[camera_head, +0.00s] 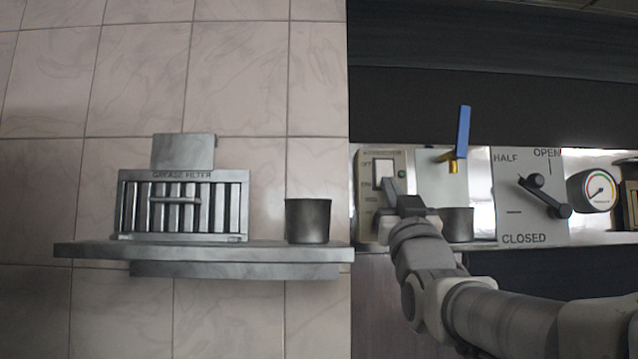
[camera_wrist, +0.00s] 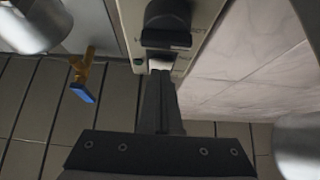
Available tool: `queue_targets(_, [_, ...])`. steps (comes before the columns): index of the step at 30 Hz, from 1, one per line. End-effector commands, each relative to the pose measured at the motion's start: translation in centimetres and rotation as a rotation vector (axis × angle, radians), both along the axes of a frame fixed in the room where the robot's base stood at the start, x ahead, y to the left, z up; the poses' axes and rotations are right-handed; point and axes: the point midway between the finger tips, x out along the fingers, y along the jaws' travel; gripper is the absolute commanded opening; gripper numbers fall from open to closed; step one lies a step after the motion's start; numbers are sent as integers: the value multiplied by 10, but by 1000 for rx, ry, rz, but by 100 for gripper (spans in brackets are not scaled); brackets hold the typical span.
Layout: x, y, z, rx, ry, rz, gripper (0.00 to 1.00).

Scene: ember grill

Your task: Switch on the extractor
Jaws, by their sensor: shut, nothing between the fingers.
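The extractor panel (camera_head: 367,215) is a pale upright plate on the wall unit, with small lettering along its top. A white rocker switch (camera_head: 383,167) sits in a dark frame on its upper part, with small labels to its left. A small green dot (camera_head: 401,174) is to its right. My gripper (camera_head: 389,188) is shut and empty, its tips just below or against the rocker's lower part; contact cannot be told. In the wrist view the shut fingers (camera_wrist: 160,76) end by a small white patch of the rocker (camera_wrist: 160,65). A dark protruding part (camera_wrist: 168,22) lies beyond.
A blue-handled valve (camera_head: 463,132) stands close right of the panel, also in the wrist view (camera_wrist: 82,92). Further right are a HALF/OPEN/CLOSED lever plate (camera_head: 510,210) and a gauge (camera_head: 594,191). A metal cup (camera_head: 457,225) is beside my arm. A shelf (camera_head: 200,250) holds another cup (camera_head: 308,221) and a grease filter (camera_head: 183,205).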

Motion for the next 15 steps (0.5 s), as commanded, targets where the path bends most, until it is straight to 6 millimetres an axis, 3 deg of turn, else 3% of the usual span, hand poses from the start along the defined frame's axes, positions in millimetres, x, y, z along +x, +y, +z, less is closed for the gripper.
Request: queue_targets(15, [5,0,-3,0,0,0,0])
